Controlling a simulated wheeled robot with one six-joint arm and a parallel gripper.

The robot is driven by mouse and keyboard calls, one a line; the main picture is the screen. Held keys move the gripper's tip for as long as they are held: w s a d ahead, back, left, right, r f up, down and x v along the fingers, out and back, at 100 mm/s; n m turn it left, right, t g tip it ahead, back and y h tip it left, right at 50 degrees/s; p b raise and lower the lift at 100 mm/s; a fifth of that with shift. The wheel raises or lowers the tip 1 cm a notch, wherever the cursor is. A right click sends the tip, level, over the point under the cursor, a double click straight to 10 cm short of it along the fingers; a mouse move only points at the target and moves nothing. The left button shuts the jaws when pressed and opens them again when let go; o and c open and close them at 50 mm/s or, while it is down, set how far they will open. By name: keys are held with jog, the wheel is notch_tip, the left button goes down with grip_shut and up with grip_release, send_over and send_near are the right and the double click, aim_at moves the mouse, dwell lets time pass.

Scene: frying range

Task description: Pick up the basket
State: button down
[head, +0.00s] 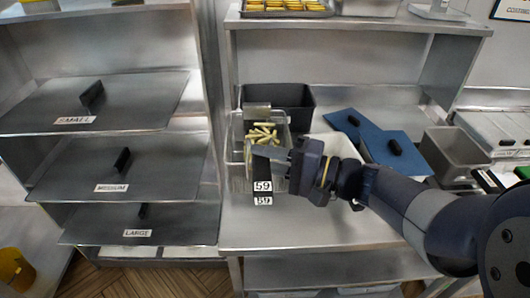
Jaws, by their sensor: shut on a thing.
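The basket (240,126) is a metal frying basket with pale yellow sticks (264,131) in it. It is at the middle of the head view, over the steel counter. A black plate marked 59 is at its front. My gripper (270,153) is at the basket's near side and is shut on it. The exact grip point is partly hidden by my gripper. I cannot tell whether the basket rests on the counter or hangs just above it.
A dark bin (290,97) stands behind the basket. Blue lids (366,131) with black handles and a grey container (452,152) are to the right. Steel covers labelled SMALL (50,112), MEDIUM (75,180) and LARGE (180,225) are at left. The front counter (300,230) is clear.

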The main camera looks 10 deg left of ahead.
jog(key=s+d+b, duration=0.2)
jog(key=s+d, duration=0.1)
jog(key=s, duration=1.1)
jog(key=shift+s+d, duration=0.2)
